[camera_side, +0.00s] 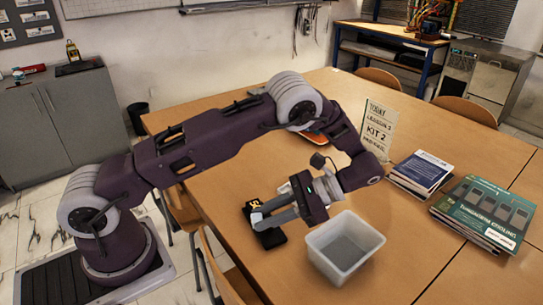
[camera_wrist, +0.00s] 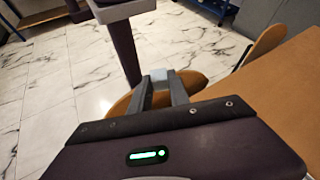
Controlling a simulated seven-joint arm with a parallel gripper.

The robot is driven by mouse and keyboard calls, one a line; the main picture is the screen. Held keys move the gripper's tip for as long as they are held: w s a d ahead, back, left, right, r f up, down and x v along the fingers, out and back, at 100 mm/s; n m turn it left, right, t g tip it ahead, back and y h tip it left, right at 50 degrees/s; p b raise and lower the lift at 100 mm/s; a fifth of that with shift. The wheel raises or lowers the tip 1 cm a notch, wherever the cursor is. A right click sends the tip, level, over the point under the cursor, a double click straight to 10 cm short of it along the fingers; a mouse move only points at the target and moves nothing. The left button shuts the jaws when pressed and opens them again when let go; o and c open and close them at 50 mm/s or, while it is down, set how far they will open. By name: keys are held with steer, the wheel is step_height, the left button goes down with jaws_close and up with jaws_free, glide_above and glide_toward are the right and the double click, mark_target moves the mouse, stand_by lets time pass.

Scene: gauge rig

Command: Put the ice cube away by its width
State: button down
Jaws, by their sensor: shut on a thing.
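My gripper (camera_side: 260,217) points left in the side view, its fingers level and shut on a small pale block, the ice cube (camera_side: 256,217). In the wrist view the ice cube (camera_wrist: 162,75) sits between the two fingertips (camera_wrist: 162,86). A black device with a yellow patch (camera_side: 256,204), perhaps the gauge, lies on the table behind and below the fingers, which partly hide it. I cannot tell whether the cube touches it. A translucent white bin (camera_side: 322,263) stands open on the table to the right of my gripper; it looks empty.
Books (camera_side: 485,213) lie at the right of the table (camera_side: 430,270), with a smaller stack (camera_side: 420,172) beside them. A sign (camera_side: 378,128) reading "KIT 2" stands behind my wrist. An orange-edged item (camera_side: 313,138) is partly hidden by my arm. Chairs stand around the table.

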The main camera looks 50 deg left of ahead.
steer(key=w+d+n+h, duration=0.3)
steer(key=w+n+h, duration=0.6)
steer(key=n+h, duration=0.35)
steer(key=w+a+r+n+t+h, duration=0.3)
steer(key=w+n+t, duration=0.2)
steer(key=w+t, duration=0.1)
steer(key=w+a+r+n+t+h, duration=0.2)
steer(key=w+a+n+t+h, duration=0.15)
steer(key=w+n+t, duration=0.2)
step_height(320, 180, up, 6)
steer(key=n+t+y, duration=1.2)
steer(key=n+y, duration=0.1)
steer(key=n, duration=0.4)
glide_above(270, 166)
step_height(270, 166, down, 28)
steer(key=shift+d+f, duration=0.1)
